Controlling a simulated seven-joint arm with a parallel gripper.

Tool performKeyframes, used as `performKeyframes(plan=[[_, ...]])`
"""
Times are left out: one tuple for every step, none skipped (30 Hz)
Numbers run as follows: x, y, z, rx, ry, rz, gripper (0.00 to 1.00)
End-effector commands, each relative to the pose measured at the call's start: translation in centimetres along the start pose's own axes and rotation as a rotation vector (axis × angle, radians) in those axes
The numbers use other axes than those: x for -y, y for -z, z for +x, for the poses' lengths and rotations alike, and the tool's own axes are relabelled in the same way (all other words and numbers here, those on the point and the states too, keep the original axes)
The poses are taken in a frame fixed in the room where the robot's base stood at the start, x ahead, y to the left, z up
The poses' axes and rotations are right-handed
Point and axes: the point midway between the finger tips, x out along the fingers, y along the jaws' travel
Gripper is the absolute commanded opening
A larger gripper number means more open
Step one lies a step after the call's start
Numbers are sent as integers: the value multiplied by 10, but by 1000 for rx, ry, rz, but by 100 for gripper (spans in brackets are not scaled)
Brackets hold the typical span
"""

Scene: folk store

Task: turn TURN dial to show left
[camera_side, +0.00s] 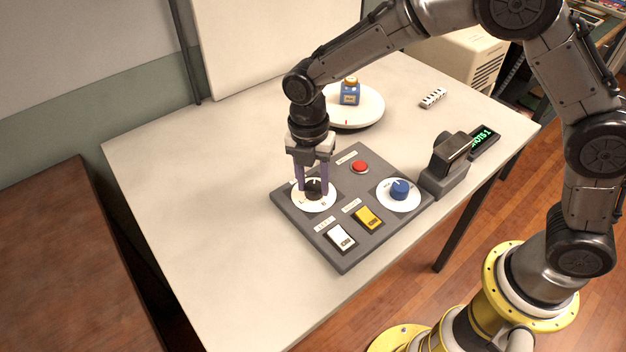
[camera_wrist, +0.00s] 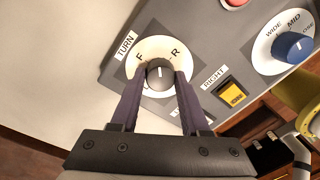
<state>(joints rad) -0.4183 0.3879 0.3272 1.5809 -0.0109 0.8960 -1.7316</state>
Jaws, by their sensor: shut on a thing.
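The TURN dial is a black knob (camera_side: 314,187) on a white disc in the left corner of the grey panel (camera_side: 345,250). In the wrist view the knob (camera_wrist: 160,75) has a white line pointing up the picture, between the letters F and R. Any other letter on the disc is hidden or too unclear to read. The TURN label (camera_wrist: 125,45) lies at the upper left of the disc. My gripper (camera_side: 313,190) points down over the dial, its two purple fingers on either side of the knob and shut on it.
The panel also bears a red button (camera_side: 360,167), a blue dial (camera_side: 399,189), a yellow switch (camera_side: 368,218) and a white switch (camera_side: 340,237). A camera (camera_side: 450,160) stands right of it. The table's left side is clear.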

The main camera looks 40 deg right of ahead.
Motion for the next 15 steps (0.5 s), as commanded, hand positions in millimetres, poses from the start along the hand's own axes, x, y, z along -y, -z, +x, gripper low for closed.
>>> performKeyframes(plan=[[0, 0, -2, -2, -2, 44, 0], [0, 0, -2, -4, -2, 72, 0], [0, 0, -1, -5, -1, 110, 0], [0, -1, -1, -7, -1, 139, 0], [0, -1, -1, -8, -1, 167, 0], [0, -1, -1, -10, -1, 205, 0], [0, -1, -1, -12, -2, 234, 0], [0, -1, -2, -13, -2, 263, 0], [0, -1, -2, -15, -2, 301, 0], [0, -1, -2, -17, -2, 329, 0], [0, -1, -2, -18, -2, 358, 0], [0, -1, -2, -21, -2, 396, 0], [0, -1, -2, -22, -2, 424, 0], [0, -1, -2, -24, -2, 452, 0], [0, -1, -2, -26, -3, 490, 0]])
